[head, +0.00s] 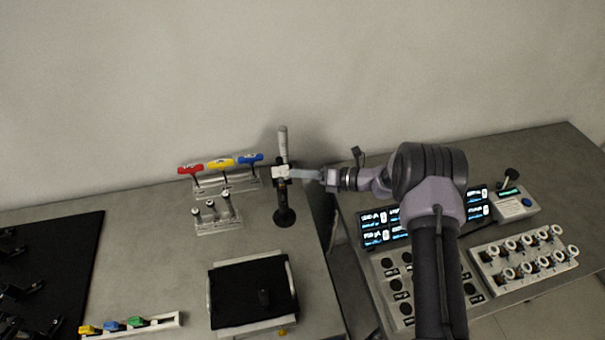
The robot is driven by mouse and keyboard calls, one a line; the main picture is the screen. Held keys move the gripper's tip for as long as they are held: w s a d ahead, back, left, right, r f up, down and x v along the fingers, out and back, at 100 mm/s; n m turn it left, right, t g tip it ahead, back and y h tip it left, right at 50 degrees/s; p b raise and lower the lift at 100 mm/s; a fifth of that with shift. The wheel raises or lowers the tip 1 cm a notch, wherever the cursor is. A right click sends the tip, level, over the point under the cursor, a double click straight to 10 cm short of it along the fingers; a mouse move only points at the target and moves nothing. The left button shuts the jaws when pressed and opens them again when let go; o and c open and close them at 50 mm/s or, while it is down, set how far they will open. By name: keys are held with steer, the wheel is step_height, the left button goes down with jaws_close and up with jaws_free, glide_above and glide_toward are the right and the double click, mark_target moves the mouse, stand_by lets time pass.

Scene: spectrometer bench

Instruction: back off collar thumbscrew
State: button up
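A post stands upright on a round black base (284,217) near the right edge of the left bench. It has a pale cylindrical top (283,142) and a light collar block (280,172) at mid-height. My gripper (293,174) reaches in from the right, level with the collar, and its fingertips are at or against the collar's right side. The collar thumbscrew cannot be made out; it is too small or hidden by the fingertips. I cannot tell whether the fingers are shut on it.
Red, yellow and blue T-handle tools (220,164) stand in a rack left of the post, with small cylinders (211,210) before it. A black-topped tray (250,325) lies in front. A gap separates the benches; lit displays (378,236) and a knob panel (500,285) stand right.

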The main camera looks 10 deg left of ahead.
jaws_close()
